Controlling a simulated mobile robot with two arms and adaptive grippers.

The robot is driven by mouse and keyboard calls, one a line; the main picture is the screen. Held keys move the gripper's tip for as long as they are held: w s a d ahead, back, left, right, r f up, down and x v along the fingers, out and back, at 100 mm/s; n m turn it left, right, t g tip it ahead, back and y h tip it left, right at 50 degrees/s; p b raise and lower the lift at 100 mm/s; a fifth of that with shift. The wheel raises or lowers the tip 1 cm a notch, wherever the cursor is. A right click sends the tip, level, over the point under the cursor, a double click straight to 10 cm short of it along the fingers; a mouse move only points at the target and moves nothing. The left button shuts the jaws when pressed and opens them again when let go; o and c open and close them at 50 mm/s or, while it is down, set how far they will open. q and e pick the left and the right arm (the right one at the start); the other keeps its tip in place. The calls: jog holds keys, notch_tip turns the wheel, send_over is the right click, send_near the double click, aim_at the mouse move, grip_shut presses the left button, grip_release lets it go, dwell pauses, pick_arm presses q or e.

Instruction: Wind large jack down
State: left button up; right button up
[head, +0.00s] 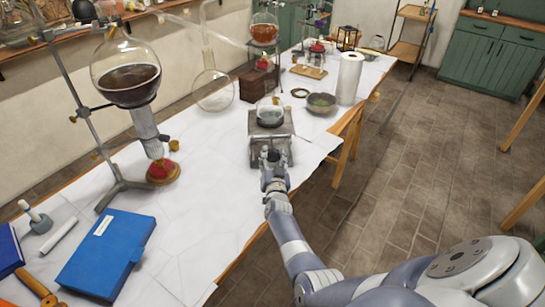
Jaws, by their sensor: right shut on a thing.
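The large jack (284,128) is a grey metal lab jack on the white-covered table, near its right edge. A small round glass vessel (270,112) with dark contents rests on its top plate. My right gripper (272,158) is at the near side of the jack, its fingers shut on the front of it. The gripper hides the part it grips, so I cannot make out the knob. My left gripper is not in view.
A large flask with dark liquid (130,80) hangs on a stand at left. A blue book (105,255) lies at the near left. A grey bowl (321,104) and a white paper roll (350,78) stand behind the jack to the right. An empty round flask (212,92) stands behind left.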

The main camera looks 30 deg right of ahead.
dwell(0.4)
jog(key=o, duration=1.1)
jog(key=v, duration=0.7)
jog(key=shift+s+a, duration=0.15)
jog(key=shift+s, duration=0.05)
